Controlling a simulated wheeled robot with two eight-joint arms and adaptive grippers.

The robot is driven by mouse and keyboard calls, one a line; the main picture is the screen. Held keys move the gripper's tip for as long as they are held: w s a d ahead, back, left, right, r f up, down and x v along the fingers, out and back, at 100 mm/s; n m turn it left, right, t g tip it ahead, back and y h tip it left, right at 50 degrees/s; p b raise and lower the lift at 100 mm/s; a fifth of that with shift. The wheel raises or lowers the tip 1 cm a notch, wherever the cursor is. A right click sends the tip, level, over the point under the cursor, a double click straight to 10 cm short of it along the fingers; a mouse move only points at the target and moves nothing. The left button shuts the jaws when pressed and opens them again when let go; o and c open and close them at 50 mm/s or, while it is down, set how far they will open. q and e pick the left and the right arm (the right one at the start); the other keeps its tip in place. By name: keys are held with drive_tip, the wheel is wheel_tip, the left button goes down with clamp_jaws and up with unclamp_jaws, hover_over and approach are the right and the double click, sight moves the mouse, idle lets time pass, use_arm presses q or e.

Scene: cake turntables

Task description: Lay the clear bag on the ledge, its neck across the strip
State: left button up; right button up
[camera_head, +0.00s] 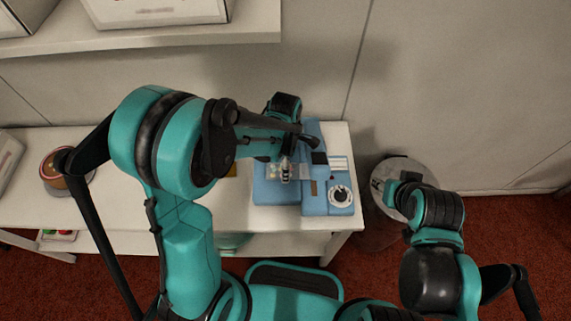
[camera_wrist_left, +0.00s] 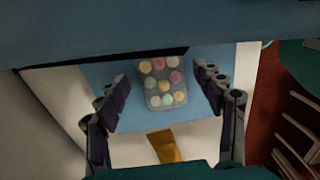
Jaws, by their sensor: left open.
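The clear bag (camera_wrist_left: 164,88) holds several pastel balls. In the left wrist view it lies over the blue ledge (camera_wrist_left: 110,92), its far end by a dark edge below a large blue slab (camera_wrist_left: 150,30). I cannot tell whether its neck crosses the strip. In the head view the bag (camera_head: 274,173) is partly hidden by my left arm, on the left part of the blue machine (camera_head: 313,200). My left gripper (camera_wrist_left: 162,80) is open, one finger on each side of the bag. My right gripper (camera_head: 400,197) is at the right; its fingers are unclear.
The machine has a white dial (camera_head: 340,195) near the table's right end. A yellow-brown piece (camera_wrist_left: 165,146) lies on the white table beside the ledge. A brown round cake (camera_head: 54,172) stands far left. A round grey-topped bin (camera_head: 378,190) stands right of the table. A shelf (camera_head: 180,36) is above.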

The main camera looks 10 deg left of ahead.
use_arm(q)
wheel_tip(320, 180, up, 11)
drive_tip(key=p, duration=0.4)
drive_tip(key=s+a+r+m+t, duration=0.7)
drive_tip(key=s+a+r+m, duration=0.1)
drive_tip(key=m, duration=1.2)
drive_tip(key=shift+s+a+r+t, duration=0.35)
drive_tip(key=shift+s+r+t, duration=0.1)
drive_tip(key=shift+s, duration=0.45)
